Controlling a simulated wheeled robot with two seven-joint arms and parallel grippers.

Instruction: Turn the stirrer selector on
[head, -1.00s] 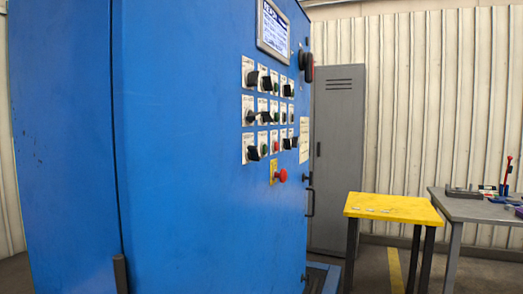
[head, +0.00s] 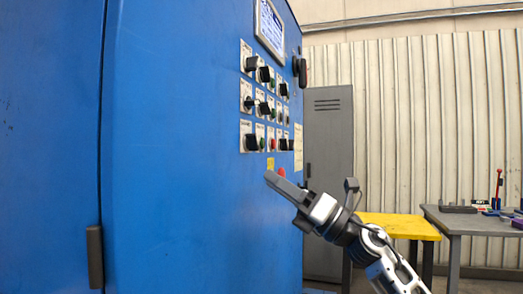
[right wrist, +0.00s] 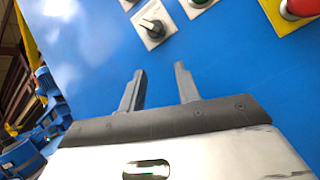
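The blue cabinet's control panel carries rows of black selector knobs and coloured buttons on white plates. The labels are too small to read, so I cannot tell which knob is the stirrer selector. A bottom-row selector knob (head: 250,143) sits at the panel's left edge. In the right wrist view, a black selector knob (right wrist: 153,27) on a white plate lies beyond the fingertips, its pointer tilted to the upper left. My right gripper (head: 268,178) is below the panel, and in the right wrist view (right wrist: 160,82) its fingers are apart, with nothing between them. My left gripper is out of view.
A red mushroom button (right wrist: 300,8) on a yellow plate is right of the knob. A green button (right wrist: 200,2) is nearer. A screen (head: 270,27) sits above the panel. A grey locker (head: 328,140), yellow table (head: 400,226) and grey bench (head: 470,222) stand right.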

